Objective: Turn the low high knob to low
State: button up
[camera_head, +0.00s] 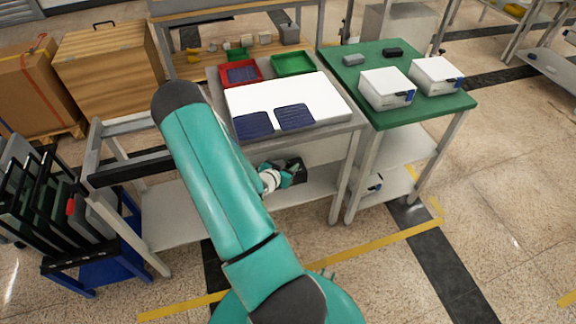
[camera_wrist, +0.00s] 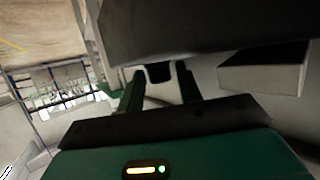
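In the wrist view a small dark knob-like piece (camera_wrist: 159,74) sticks out below the edge of a large dark box (camera_wrist: 200,30). It looks like the low high knob, but no markings are readable. My gripper (camera_wrist: 160,68) is open. Its two fingers stand on either side of the dark piece with narrow gaps, and I cannot tell whether either one touches it. In the head view my gripper (camera_head: 286,180) is beneath the white-topped table, beside a dark box (camera_head: 297,165) on the lower shelf. The knob is hidden there.
The table (camera_head: 346,131) overhangs my gripper, and its legs and lower shelf (camera_head: 185,215) surround the reach. A pale block (camera_wrist: 265,75) is close on the right in the wrist view. A green table (camera_head: 440,106) with two white boxes stands at right. Floor in front is open.

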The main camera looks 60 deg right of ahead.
jog(key=c, duration=0.7)
jog(key=shift+s+n+t, duration=0.1)
jog(key=shift+n+t, duration=0.3)
jog(key=shift+t, duration=0.1)
jog(key=n+t, duration=0.3)
jog(key=shift+s+d+t+y, duration=0.1)
jog(key=shift+s+t+y, duration=0.2)
jog(key=shift+t, duration=0.1)
jog(key=n+t, duration=0.1)
jog(key=n+t+y, duration=0.1)
jog(key=n+t, duration=0.1)
jog(key=n+t+y, duration=0.1)
jog(key=n+t, duration=0.1)
jog(key=shift+s+d, duration=0.15)
jog(key=shift+s, duration=0.1)
jog(key=n+t+y, duration=0.2)
jog(key=n+y, duration=0.1)
jog(key=n+t+y, duration=0.1)
jog(key=n+y, duration=0.1)
jog(key=shift+s+d+t, duration=0.2)
jog(key=shift+d+t, duration=0.15)
jog(key=shift+t, duration=0.05)
jog(key=n+y, duration=0.2)
jog(key=n+t+y, duration=0.1)
jog(key=n+y, duration=0.2)
jog(key=shift+w+d+y, duration=0.1)
jog(key=shift+d+y, duration=0.1)
jog(key=shift+y, duration=0.1)
